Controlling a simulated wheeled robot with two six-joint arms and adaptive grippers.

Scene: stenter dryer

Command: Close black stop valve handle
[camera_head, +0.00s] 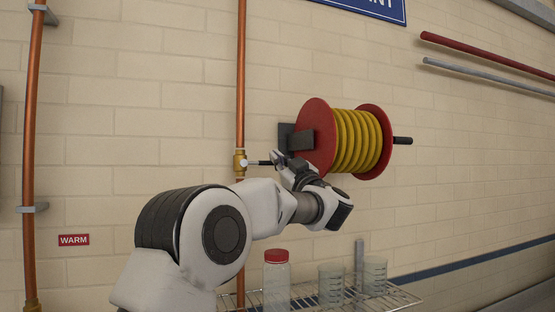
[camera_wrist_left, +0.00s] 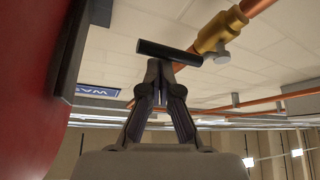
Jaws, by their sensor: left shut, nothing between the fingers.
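The brass stop valve (camera_head: 239,162) sits on a vertical copper pipe. Its black handle (camera_head: 260,163) sticks out to the right, about square to the pipe. In the left wrist view the brass valve (camera_wrist_left: 218,33) is at the upper right, with a grey knob on it. The black handle (camera_wrist_left: 168,51) lies across the view just beyond my fingertips. My left gripper (camera_head: 276,157) is at the handle's free end; in the left wrist view its fingers (camera_wrist_left: 160,66) are closed together, empty, against or very near the handle. I cannot tell whether they touch. My right gripper is not in view.
A red reel with yellow hose (camera_head: 357,141) is mounted on the wall just right of my gripper. A wire shelf (camera_head: 400,300) below holds a red-lidded jar (camera_head: 277,280) and two clear beakers (camera_head: 331,285). Another copper pipe (camera_head: 30,150) runs at the left.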

